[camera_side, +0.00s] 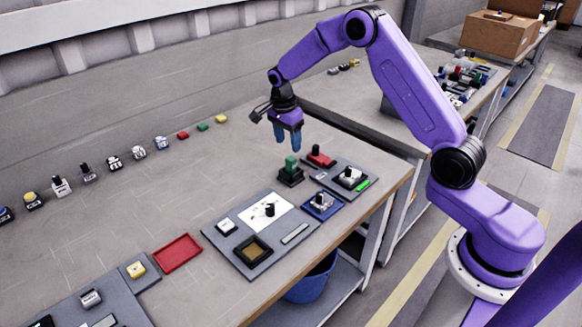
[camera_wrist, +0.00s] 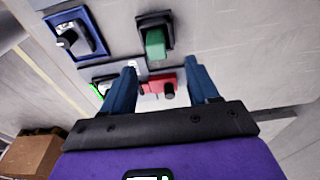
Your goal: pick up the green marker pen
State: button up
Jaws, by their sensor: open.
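A bright green, short stick-like thing (camera_side: 363,185), which looks like the green marker pen, lies on the right edge of a grey panel in the side view. In the wrist view a bright green sliver (camera_wrist: 96,91) shows left of my left-hand finger, mostly cut off by other parts. My gripper (camera_side: 288,142) hangs above the table, fingers down, left of the pen and over the dark green block (camera_side: 291,164). In the wrist view my gripper (camera_wrist: 163,70) has its two blue fingers apart with nothing held between them.
The green block stands in a black holder. A blue holder (camera_side: 322,205) and a larger grey panel (camera_side: 248,270) are in front. The table behind is mostly clear.

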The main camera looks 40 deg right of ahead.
aim_at(291, 158)
jog(key=shift+s+d+f, duration=0.1)
jog(key=shift+d+f, duration=0.05)
jog(key=shift+f, duration=1.1)
jog(key=shift+s+d+f, duration=0.1)
jog(key=shift+f, duration=1.15)
jog(key=shift+s+d+f, duration=0.1)
jog(key=shift+d+f, duration=0.05)
jog(key=shift+f, duration=1.1)
jog(key=c, duration=1)
